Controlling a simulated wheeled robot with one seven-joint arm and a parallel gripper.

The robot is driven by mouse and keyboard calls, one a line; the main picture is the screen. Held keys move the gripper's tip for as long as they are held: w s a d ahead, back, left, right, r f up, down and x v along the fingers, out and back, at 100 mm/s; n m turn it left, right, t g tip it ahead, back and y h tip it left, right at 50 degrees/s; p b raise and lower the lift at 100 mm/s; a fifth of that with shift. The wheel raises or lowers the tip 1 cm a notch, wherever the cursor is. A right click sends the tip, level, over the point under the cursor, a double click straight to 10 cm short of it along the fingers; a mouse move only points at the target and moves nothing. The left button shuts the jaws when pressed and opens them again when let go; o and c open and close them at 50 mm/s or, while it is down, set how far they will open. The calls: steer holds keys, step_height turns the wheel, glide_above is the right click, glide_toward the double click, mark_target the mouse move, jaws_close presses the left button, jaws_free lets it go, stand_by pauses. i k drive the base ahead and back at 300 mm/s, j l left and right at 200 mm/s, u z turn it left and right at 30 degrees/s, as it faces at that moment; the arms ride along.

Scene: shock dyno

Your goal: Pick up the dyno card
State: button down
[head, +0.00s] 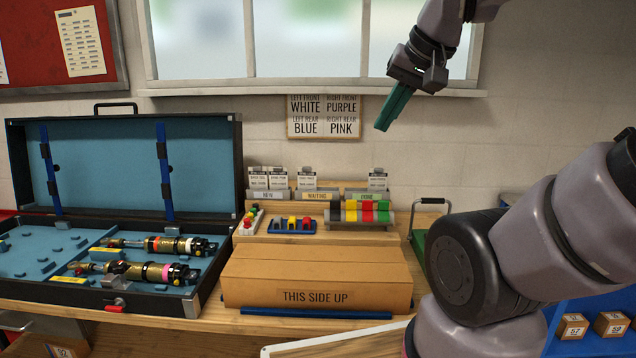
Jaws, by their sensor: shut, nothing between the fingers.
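Several small white printed cards stand in a wooden rack at the middle of the bench. Two cards, a left one (257,179) and its neighbour (278,179), stand above the left label. One card (307,179) stands above the "WAITING" label and one card (377,179) above the right label. Their print is too small to tell which is the dyno card. My gripper (384,127) is shut and empty, its teal fingers pointing down in front of the wall, higher in the picture than the rack and near the right card's column.
A cardboard box (318,268) marked "THIS SIDE UP" lies in front of the rack. An open blue-lined case (95,180) with two shock absorbers stands left. Coloured rolls (361,212) sit below the right label. A colour sign (324,117) hangs above the rack.

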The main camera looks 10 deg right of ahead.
mark_target(257, 177)
steer(key=i+j+u, duration=0.35)
steer(key=j, duration=0.2)
steer(key=i+j+u, duration=0.25)
steer(key=j+u, duration=0.15)
steer(key=j, duration=0.1)
